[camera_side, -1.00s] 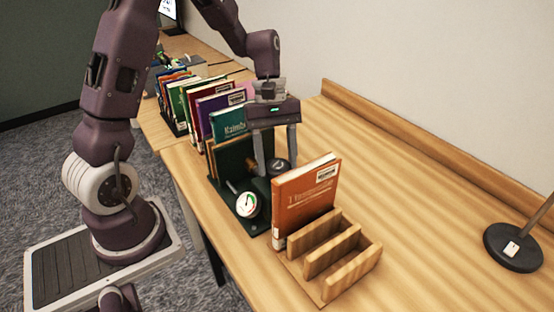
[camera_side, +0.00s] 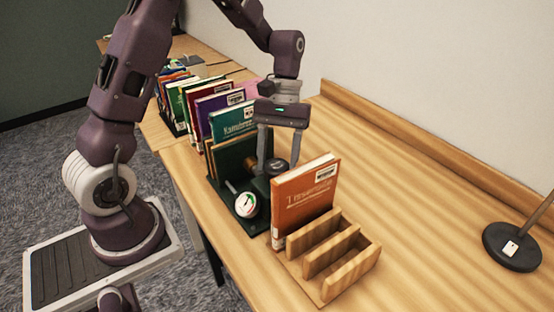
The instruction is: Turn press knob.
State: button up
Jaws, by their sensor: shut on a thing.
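The press is a dark green frame (camera_side: 226,203) on the table, with a white round gauge (camera_side: 246,205) at its front. A dark round knob (camera_side: 277,167) sits at the press's right side, behind the orange book. My gripper (camera_side: 278,170) points down with one finger on either side of the knob and is shut on it. The lower fingertips are partly hidden by the knob and the orange book (camera_side: 304,200). Several books, the nearest a teal one (camera_side: 232,123), stand upright at the far side of the press.
More books (camera_side: 178,95) stand in a row at the back left. A dark round lamp base (camera_side: 512,247) is at the far right.

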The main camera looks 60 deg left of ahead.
aim_at(275, 164)
jog(key=shift+m, duration=0.6)
jog(key=o, duration=1.4)
jog(key=shift+c, duration=0.2)
jog(key=v, duration=0.7)
jog(key=shift+w+d+r, duration=0.1)
jog(key=shift+d+r, duration=0.05)
jog(key=s+d+r+m+t+y, duration=0.2)
jog(key=s+d+r+m+t, duration=0.2)
jog(key=s+r, duration=0.55)
jog(key=s+d+f+m+t+y, duration=0.1)
jog(key=s+m+t, duration=0.2)
jog(key=s, duration=0.7)
jog(key=shift+d+f+t, duration=0.2)
jog(key=shift+d+t, duration=0.05)
jog(key=shift+t, duration=0.75)
